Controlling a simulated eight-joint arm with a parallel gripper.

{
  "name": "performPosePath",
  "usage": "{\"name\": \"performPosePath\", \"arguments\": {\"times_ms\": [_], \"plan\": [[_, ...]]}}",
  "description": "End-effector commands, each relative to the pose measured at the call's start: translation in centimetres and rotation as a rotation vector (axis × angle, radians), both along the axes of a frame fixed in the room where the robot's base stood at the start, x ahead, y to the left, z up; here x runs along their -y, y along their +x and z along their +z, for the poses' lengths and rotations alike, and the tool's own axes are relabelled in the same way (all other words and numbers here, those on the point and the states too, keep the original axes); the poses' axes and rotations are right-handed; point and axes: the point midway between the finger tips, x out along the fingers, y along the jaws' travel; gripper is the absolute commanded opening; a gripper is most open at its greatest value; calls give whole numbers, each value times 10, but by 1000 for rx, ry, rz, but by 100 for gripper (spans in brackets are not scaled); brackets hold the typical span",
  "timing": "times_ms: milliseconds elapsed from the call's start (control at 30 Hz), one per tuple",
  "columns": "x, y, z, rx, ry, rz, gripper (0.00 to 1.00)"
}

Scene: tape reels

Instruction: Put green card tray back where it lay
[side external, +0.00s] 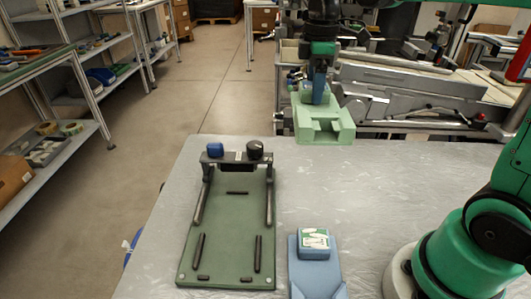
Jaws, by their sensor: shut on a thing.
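The green card tray (325,128) is a light green block with a notched front. It hangs from my gripper (319,92) near the far edge of the table, at the upper middle of the side external view. My gripper points down with its blue fingers shut on the tray's back part. The fingers hide some of the tray, and the exact contact is too small to make out. The tray looks raised, but its height above the table is hard to tell.
A dark green board (229,225) with black rails and a raised bar bearing blue and black knobs lies on the grey table (375,190). A blue holder (316,272) with a white-green labelled block stands right of it. The table between tray and holder is clear.

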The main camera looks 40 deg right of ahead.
Motion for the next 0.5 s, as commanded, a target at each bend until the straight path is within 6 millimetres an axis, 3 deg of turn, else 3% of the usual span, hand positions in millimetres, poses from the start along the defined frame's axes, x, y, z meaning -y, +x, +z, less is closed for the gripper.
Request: {"name": "performPosePath", "arguments": {"times_ms": [500], "plan": [[-1, 0, -120, 0, 0, 0, 0]]}}
